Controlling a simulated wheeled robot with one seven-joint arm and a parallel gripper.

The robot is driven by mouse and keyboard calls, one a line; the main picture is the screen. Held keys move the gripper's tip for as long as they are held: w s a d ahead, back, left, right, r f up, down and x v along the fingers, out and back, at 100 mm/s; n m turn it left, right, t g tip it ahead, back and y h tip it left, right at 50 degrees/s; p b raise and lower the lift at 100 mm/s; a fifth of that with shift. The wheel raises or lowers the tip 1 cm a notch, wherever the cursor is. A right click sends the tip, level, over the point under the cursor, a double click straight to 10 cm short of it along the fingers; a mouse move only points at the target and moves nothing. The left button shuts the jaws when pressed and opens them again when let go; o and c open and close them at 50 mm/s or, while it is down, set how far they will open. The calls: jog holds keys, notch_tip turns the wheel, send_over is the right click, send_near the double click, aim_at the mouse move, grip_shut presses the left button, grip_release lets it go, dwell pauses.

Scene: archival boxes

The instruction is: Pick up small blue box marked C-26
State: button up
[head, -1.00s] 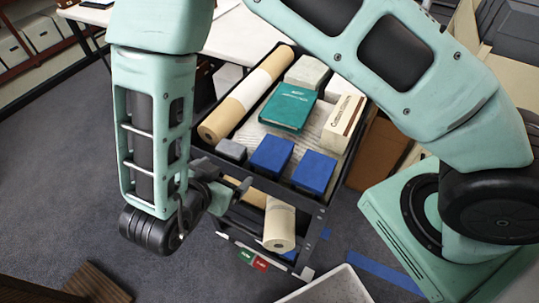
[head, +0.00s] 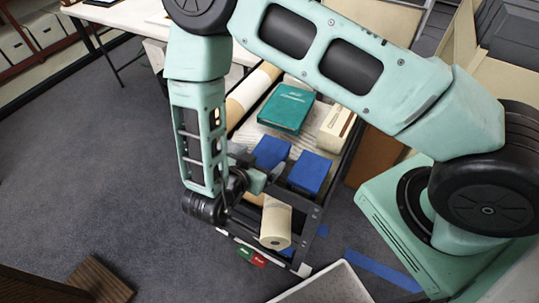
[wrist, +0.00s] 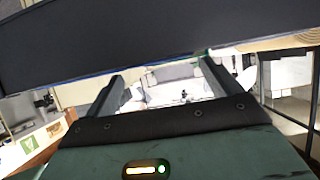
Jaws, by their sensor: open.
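Two small blue boxes lie side by side in the black cart (head: 345,165): a left blue box (head: 271,151) and a right blue box (head: 310,172). I cannot read a marking on either, so I cannot tell which is C-26. My gripper (head: 268,179) is at the near side of the left blue box, pointing right toward the gap before the right one. Its tips are small in the head view, and contact cannot be told. In the wrist view its two fingers (wrist: 160,82) are spread with nothing held between them. A large dark surface fills the top of that view.
A teal box (head: 287,108), a cream box (head: 336,129) and a long paper roll (head: 248,97) share the cart's top. A cream paper roll (head: 275,224) stands out at the cart's near end, just below my gripper. A white table (head: 120,18) is behind.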

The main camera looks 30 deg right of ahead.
aim_at(269, 152)
jog(key=p+x, duration=0.1)
jog(key=x, duration=0.4)
jog(key=shift+w+d+f, duration=0.15)
jog(key=shift+w+d, duration=0.05)
jog(key=shift+d, duration=0.15)
jog(key=c, duration=0.9)
